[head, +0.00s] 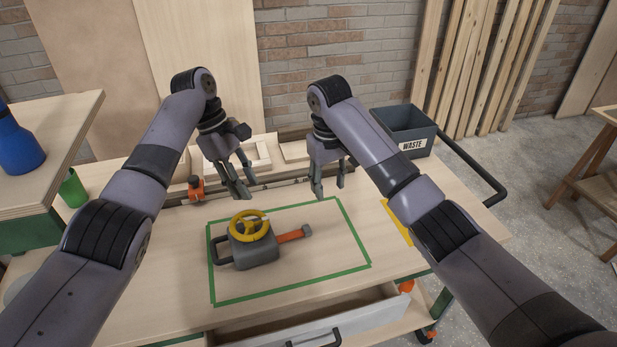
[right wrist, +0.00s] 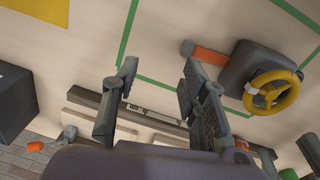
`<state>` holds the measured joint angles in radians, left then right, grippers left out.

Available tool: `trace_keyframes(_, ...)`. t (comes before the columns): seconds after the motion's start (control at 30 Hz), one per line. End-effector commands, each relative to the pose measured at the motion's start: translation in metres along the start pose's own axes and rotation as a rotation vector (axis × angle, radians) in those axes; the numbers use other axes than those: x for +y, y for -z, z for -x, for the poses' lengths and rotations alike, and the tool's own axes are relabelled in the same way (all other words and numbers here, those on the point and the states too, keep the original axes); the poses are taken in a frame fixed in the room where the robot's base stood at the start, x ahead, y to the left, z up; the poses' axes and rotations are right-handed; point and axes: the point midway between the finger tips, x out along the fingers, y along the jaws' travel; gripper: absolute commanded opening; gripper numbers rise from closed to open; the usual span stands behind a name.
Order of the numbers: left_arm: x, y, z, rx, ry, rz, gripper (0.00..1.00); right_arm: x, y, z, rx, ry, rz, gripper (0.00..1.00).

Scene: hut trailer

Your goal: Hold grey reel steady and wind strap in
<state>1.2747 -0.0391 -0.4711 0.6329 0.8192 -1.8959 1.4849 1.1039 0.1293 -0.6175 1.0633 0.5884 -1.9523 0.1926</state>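The grey reel (head: 252,247) lies on the bench inside a green tape rectangle. A yellow handwheel (head: 249,225) sits on its top, and an orange strap (head: 290,236) with a grey end piece (head: 306,231) sticks out to its right. A grey handle shows on its left side. My left gripper (head: 239,190) is open and empty above the bench, behind the reel. My right gripper (head: 328,188) is open and empty, behind and to the right of the strap end. In the right wrist view the reel (right wrist: 252,68) and strap (right wrist: 210,56) lie beyond my open fingers (right wrist: 160,100).
A grey waste bin (head: 405,128) stands at the back right. An orange clamp (head: 196,187) and a long bar lie along the back edge, with wooden frames behind. A green cup (head: 73,188) is at the left. A drawer (head: 340,325) is open at the front.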

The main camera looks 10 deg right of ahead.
Motion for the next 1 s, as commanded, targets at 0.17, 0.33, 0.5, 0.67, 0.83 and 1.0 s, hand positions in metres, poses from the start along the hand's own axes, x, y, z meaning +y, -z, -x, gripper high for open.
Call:
trace_keyframes(0.17,0.000,0.000,0.000,0.000,0.000,0.000,0.33,-0.039,0.005,0.025,-0.026,0.050,-0.041,0.40)
trace_keyframes(0.33,0.000,0.000,0.000,0.000,0.000,0.000,0.33,-0.050,0.005,0.025,-0.036,0.064,-0.052,0.40)
trace_keyframes(0.5,0.000,0.000,0.000,0.000,0.000,0.000,0.33,-0.052,0.003,0.002,-0.039,0.066,-0.052,0.40)
trace_keyframes(0.67,0.000,0.000,0.000,0.000,0.000,0.000,0.33,-0.051,0.002,-0.030,-0.039,0.060,-0.053,0.40)
trace_keyframes(0.83,0.000,0.000,0.000,0.000,0.000,0.000,0.33,-0.053,0.001,-0.064,-0.038,0.060,-0.053,0.40)
trace_keyframes(1.0,0.000,0.000,0.000,0.000,0.000,0.000,0.33,-0.055,0.000,-0.097,-0.039,0.059,-0.052,0.40)
